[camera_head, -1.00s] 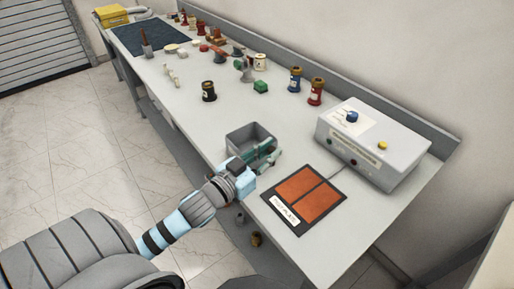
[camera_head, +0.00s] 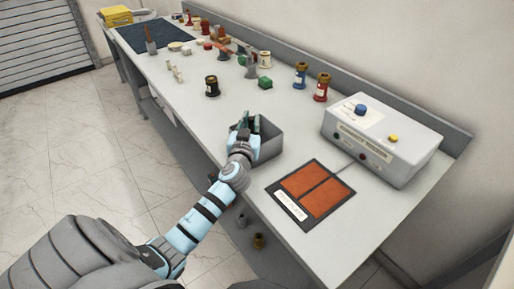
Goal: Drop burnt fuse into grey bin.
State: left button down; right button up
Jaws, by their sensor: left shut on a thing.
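The open grey bin (camera_head: 270,149) stands on the workbench near its front edge, left of the orange test plate. A black fuse-like cylinder (camera_head: 212,87) with a pale band stands upright on the bench, behind and left of the bin. I cannot tell whether it is the burnt fuse. My right gripper is not in view.
A grey tester box (camera_head: 382,145) with knobs and the orange plate (camera_head: 318,193) lie right of the bin. A blue cylinder (camera_head: 300,76) and a red cylinder (camera_head: 321,88) stand behind. Several small parts crowd the far bench. The bench between the black cylinder and bin is clear.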

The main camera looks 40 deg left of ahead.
pick_arm(q)
jog(key=shift+w, duration=0.1)
jog(key=c, duration=1.4)
grip_release()
jog(key=shift+r, duration=0.2)
jog(key=shift+c, duration=0.2)
jog(key=v, duration=1.2)
jog(key=shift+f, duration=0.1)
